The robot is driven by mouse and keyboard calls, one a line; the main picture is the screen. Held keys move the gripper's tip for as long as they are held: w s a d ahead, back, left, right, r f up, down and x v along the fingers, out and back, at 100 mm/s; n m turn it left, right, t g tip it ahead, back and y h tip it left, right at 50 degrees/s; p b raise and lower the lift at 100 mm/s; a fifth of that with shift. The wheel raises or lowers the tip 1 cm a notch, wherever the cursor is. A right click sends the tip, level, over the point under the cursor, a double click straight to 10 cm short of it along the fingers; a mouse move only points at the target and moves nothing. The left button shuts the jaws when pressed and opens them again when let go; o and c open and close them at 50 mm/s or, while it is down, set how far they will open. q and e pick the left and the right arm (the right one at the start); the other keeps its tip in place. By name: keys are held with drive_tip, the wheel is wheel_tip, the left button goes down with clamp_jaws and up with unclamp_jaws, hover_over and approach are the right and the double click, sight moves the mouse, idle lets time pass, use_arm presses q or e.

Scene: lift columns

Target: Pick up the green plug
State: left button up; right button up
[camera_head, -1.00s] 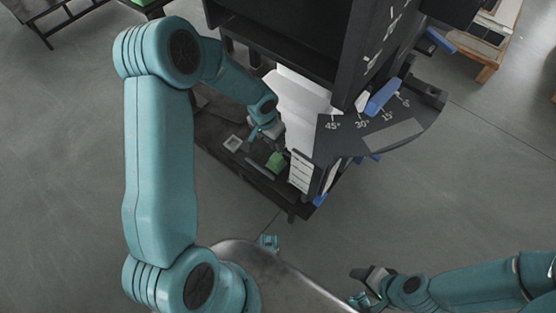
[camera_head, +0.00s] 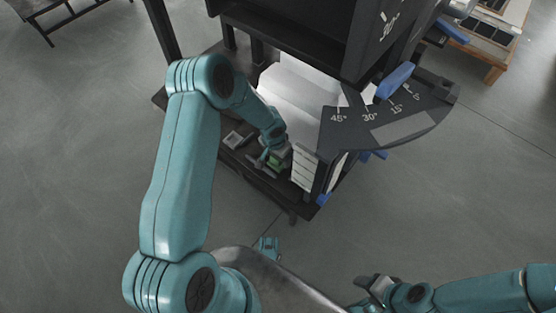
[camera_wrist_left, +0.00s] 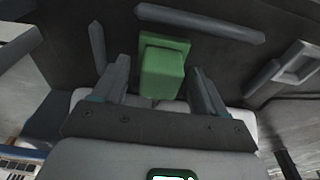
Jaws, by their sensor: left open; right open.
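The green plug (camera_head: 275,161) lies on a dark low shelf (camera_head: 232,168) at the foot of the black machine, partly hidden by my left gripper. In the left wrist view the green plug (camera_wrist_left: 162,72) shows as a block on a wider green plate, between the two fingers. My left gripper (camera_head: 270,158) is at the plug, and in the left wrist view (camera_wrist_left: 160,80) its fingers are apart with gaps on both sides of the plug. My right gripper (camera_head: 366,290) is open and empty at the lower right, far from the plug.
A grey square frame (camera_head: 233,139) lies left of the plug; it also shows in the wrist view (camera_wrist_left: 297,66). A stack of white parts (camera_head: 304,168) stands close to the right. A black angle scale (camera_head: 390,118) juts out above. Grey bars (camera_wrist_left: 200,20) lie around the plug.

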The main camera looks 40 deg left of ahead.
use_arm(q)
drive_tip(key=shift+f, duration=0.1)
drive_tip(key=shift+c, duration=0.3)
drive_tip(key=c, duration=0.9)
drive_tip(key=shift+r+p, duration=5.25)
drive_tip(key=shift+r, duration=7.3)
